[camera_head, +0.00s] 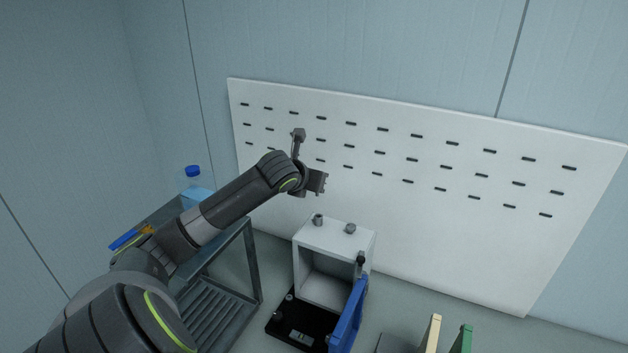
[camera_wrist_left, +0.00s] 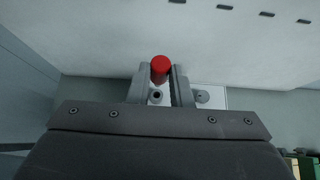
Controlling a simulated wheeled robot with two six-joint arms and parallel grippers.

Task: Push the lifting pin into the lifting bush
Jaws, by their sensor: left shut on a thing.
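My left gripper (camera_head: 319,183) hangs above the white box fixture (camera_head: 336,240). In the left wrist view, the jaws (camera_wrist_left: 160,86) are shut on a red-ended lifting pin (camera_wrist_left: 160,66). The pin is hidden in the head view. Two grey bushes, a left one (camera_head: 318,219) and a right one (camera_head: 350,228), stand on the box top. In the left wrist view the left bush (camera_wrist_left: 155,97) shows a dark hole just below the pin in the picture, and the right bush (camera_wrist_left: 203,96) is beside the right finger. The pin looks apart from both bushes. My right gripper is out of view.
A white slotted panel (camera_head: 430,230) stands behind the box. A blue lever-like part (camera_head: 348,318) and a black base (camera_head: 290,325) are at its front. A rack with a blue-capped bottle (camera_head: 194,184) is on the left. Cream (camera_head: 432,335) and green (camera_head: 462,340) boards stand at lower right.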

